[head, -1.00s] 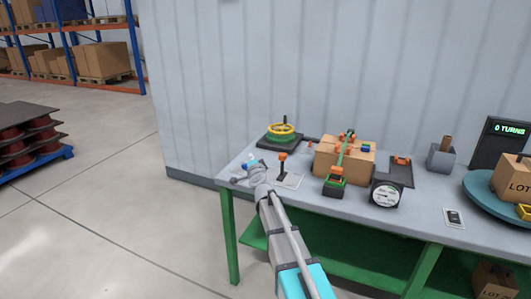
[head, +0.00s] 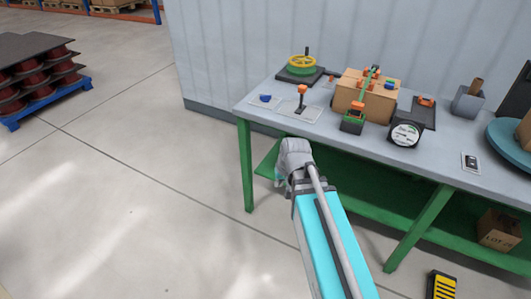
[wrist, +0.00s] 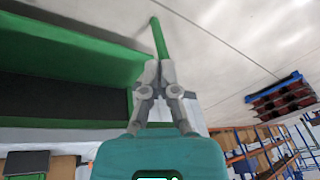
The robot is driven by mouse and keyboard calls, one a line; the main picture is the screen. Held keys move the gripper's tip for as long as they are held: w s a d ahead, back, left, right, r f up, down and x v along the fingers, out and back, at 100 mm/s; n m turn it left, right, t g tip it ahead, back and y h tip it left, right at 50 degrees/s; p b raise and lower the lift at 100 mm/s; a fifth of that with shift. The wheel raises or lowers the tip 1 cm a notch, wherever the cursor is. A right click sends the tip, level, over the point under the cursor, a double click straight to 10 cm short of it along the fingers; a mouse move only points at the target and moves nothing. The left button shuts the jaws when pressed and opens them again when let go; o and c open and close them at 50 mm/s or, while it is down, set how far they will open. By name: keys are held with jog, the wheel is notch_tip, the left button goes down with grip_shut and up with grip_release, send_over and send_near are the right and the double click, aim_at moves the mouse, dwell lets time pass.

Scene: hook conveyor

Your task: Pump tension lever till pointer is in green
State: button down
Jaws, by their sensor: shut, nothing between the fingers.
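A small upright lever with an orange knob (head: 301,90) stands on a light plate near the table's front left. A green strap (head: 368,84) crosses a cardboard box (head: 350,88), with an orange-and-green strap tensioner (head: 353,118) at the box's front. I cannot tell which of these is the tension lever. A round gauge (head: 404,133) stands to the right of the tensioner; its pointer is too small to read. My gripper (wrist: 157,68) is shut and empty. In the head view my wrist is in front of the table edge, apart from the lever, and the fingertips are hidden.
The grey tabletop (head: 440,160) has green legs and a lower green shelf (head: 268,165). A yellow-green handwheel (head: 302,66) sits at the back left, a blue piece (head: 265,98) at the left corner. Open floor lies left, with a blue pallet (head: 45,104) beyond.

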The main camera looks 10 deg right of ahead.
jog(key=s+d+g+h, duration=0.1)
jog(key=s+d+g, duration=0.1)
jog(key=s, duration=0.5)
jog(key=shift+s+d+f+g+h, duration=0.15)
jog(key=shift+d+f+g+h, duration=0.15)
jog(key=shift+d+f+h, duration=0.15)
jog(key=shift+r, duration=0.1)
